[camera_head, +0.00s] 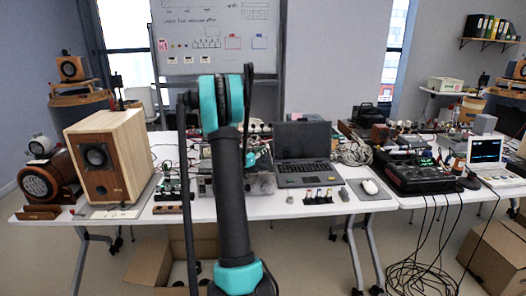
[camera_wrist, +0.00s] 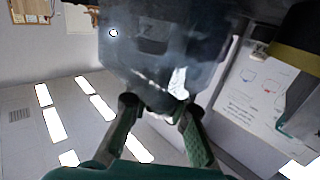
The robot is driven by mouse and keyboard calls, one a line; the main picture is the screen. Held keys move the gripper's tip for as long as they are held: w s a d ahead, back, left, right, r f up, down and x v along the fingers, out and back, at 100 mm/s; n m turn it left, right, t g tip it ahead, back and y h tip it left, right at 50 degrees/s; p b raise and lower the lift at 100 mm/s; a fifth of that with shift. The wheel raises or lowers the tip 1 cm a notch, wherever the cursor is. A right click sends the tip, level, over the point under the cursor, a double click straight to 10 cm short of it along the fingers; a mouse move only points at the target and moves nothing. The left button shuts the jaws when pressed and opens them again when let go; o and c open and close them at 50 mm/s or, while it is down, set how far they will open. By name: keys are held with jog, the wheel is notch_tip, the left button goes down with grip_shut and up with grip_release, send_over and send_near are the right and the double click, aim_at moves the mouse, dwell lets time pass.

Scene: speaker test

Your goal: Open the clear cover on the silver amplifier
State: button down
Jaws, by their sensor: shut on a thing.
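In the head view my own arm stands in front of the middle of the table and hides most of what I take to be the silver amplifier (camera_head: 263,184), left of the laptop. In the wrist view a clear, smoky panel, which looks like the clear cover (camera_wrist: 160,45), fills the upper middle. My gripper (camera_wrist: 158,108) reaches to its lower edge, with one dark finger on each side. The fingers are shut on the cover's edge, though the contact is blurred. The cover appears tilted up; how far it is open I cannot tell.
A laptop (camera_head: 303,150) stands just right of the amplifier, with small connectors (camera_head: 318,196) in front. A wooden speaker (camera_head: 110,160) stands at the left. A black mixer-like unit (camera_head: 417,172) with hanging cables is at the right. Open boxes (camera_head: 180,255) lie under the table.

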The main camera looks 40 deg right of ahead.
jog(key=d+m+y, duration=0.1)
jog(key=s+y, duration=0.1)
jog(key=d+m+y, duration=0.1)
jog(key=shift+s+d+r+m, duration=0.25)
jog(key=shift+s+d+m, duration=0.05)
jog(key=shift+s, duration=0.1)
jog(key=s+d+f+m+t+y, duration=0.3)
jog(key=d+f+m+y, duration=0.2)
jog(key=y, duration=0.4)
jog(key=shift+s+d+f+m, duration=0.15)
jog(key=shift+s+d+m, duration=0.2)
jog(key=shift+d+m, duration=0.25)
jog(key=c, duration=1.5)
grip_release()
